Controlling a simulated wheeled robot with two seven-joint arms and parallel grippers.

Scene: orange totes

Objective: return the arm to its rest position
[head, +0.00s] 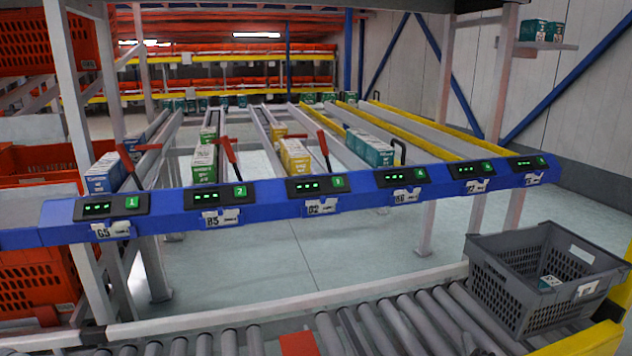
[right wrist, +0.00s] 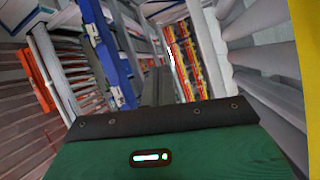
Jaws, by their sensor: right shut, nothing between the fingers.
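My right gripper (right wrist: 158,80) shows in the right wrist view, beyond a green housing with a dark edge and a small lit window. Its dark fingers are together with nothing visible between them. They point toward orange-red shelving in the distance, and a blue rail is to their left in that view. I cannot make out the right gripper clearly in the head view. My left gripper is not in view.
A grey tote (head: 520,300) with a small box (head: 549,283) inside stands on the roller conveyor (head: 400,325) at right. A blue rail (head: 265,198) with lit displays crosses the middle. Boxes sit in lanes behind it. Orange totes (head: 40,280) are at left.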

